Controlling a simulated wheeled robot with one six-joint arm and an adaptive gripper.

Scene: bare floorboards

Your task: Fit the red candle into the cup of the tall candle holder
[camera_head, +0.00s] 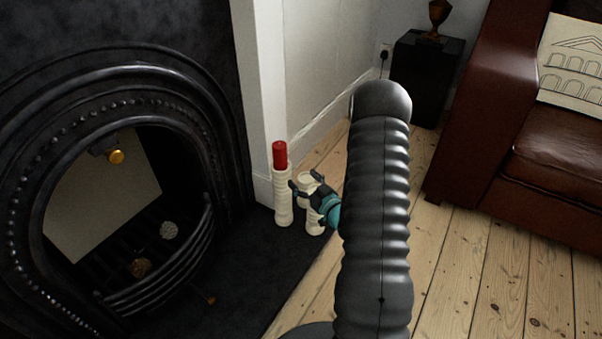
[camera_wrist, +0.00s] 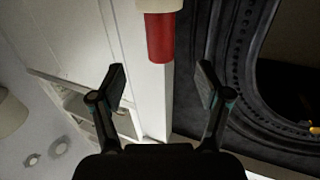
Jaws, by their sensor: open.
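The red candle (camera_head: 280,155) stands upright in the top of the tall cream candle holder (camera_head: 283,205), at the hearth's edge. In the wrist view, which is upside down, the candle (camera_wrist: 160,38) hangs from the holder's rim (camera_wrist: 158,5). My gripper (camera_head: 304,181) is open, just right of the tall holder and below the candle's level in the head view. The wrist view shows nothing held between its fingertips (camera_wrist: 161,84), with the candle apart from both. How deep the candle sits in the cup is hidden.
A shorter cream holder (camera_head: 315,222) stands right of the tall one, partly hidden by my gripper. The black fireplace (camera_head: 190,95) is left, the white wall (camera_head: 310,60) behind. A leather sofa (camera_head: 540,150) and black stand (camera_head: 424,80) are right. Floorboards (camera_head: 500,270) are clear.

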